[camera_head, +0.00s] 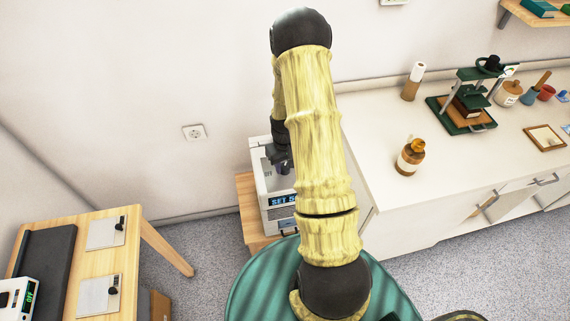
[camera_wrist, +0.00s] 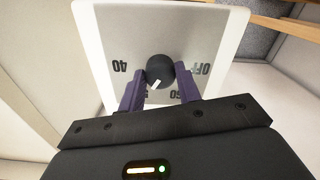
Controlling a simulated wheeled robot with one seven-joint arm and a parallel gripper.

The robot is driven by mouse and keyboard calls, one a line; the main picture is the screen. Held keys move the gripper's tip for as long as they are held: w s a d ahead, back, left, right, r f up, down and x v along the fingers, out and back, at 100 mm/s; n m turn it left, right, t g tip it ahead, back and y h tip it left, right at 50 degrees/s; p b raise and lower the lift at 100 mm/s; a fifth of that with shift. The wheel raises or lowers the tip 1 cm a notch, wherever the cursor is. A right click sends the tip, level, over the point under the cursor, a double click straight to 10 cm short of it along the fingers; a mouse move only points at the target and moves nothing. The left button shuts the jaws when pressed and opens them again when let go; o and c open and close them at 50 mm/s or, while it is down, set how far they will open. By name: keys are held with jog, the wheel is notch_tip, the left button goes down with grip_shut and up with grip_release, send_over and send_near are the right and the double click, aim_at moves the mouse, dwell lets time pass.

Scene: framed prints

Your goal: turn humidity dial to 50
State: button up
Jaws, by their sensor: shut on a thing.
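The humidity dial (camera_wrist: 161,70) is a round dark knob on the grey top panel of a white humidifier box (camera_wrist: 88,22). Its white pointer mark faces down and slightly left in the wrist view, toward a label partly hidden by my left finger. The upside-down labels 40, 60 and OFF show around it. My gripper (camera_wrist: 159,84) has its purple fingers on both sides of the dial, shut on it. In the head view the white box (camera_head: 272,213) stands on a wooden stand, its blue display reading "SET 5" before my arm hides the rest.
A white counter (camera_head: 385,170) with a brown bottle (camera_head: 410,157) and a green press (camera_head: 462,112) stands to the right. A wooden table (camera_head: 95,262) stands at left. A wall lies behind the box, and a green round surface (camera_head: 250,285) is in front.

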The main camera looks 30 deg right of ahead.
aim_at(285, 166)
jog(key=shift+w, duration=0.1)
jog(key=o, duration=1)
jog(key=shift+c, duration=0.2)
jog(key=shift+r, duration=0.1)
notch_tip(285, 166, up, 17)
jog(key=b, duration=0.1)
jog(key=shift+r+b, duration=0.15)
jog(key=shift+b, duration=0.15)
